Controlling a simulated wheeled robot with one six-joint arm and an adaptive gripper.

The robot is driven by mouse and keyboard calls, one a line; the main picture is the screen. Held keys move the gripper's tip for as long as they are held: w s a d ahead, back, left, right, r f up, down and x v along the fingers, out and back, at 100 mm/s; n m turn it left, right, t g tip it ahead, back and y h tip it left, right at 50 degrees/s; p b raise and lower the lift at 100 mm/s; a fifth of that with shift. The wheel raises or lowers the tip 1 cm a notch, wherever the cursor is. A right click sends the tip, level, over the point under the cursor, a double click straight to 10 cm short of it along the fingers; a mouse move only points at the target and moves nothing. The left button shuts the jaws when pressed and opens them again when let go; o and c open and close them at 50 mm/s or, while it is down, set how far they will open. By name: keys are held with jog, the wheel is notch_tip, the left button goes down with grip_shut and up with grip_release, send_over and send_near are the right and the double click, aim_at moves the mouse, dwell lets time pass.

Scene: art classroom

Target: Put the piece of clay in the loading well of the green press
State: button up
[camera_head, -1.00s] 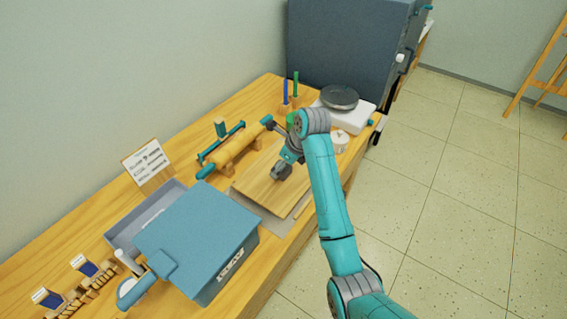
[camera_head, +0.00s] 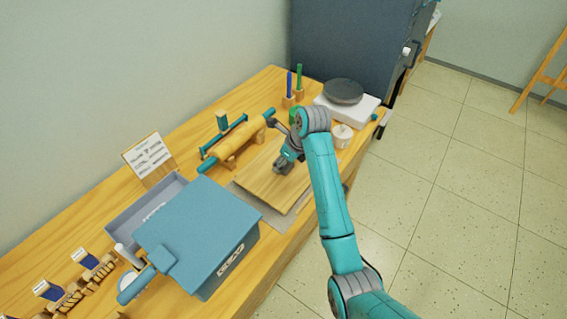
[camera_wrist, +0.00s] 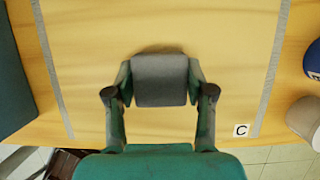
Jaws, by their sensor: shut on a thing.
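My gripper (camera_wrist: 160,92) is shut on a grey block, the piece of clay (camera_wrist: 160,78), with one finger on each side of it. In the head view the clay (camera_head: 282,169) is at my gripper (camera_head: 286,160), over the right part of the wooden board (camera_head: 257,187). I cannot tell whether the clay touches the board. A small green thing (camera_head: 294,115) shows behind my arm, mostly hidden. I cannot tell whether it is the green press, and no loading well shows.
A teal box (camera_head: 195,235) stands left of the board. A rolling pin (camera_head: 238,140) on a stand lies behind it. A scale (camera_head: 345,105) and a white pot (camera_head: 342,136) are at the right.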

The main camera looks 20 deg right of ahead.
notch_tip(320, 180, up, 10)
dwell(0.4)
jog(key=shift+f, duration=0.1)
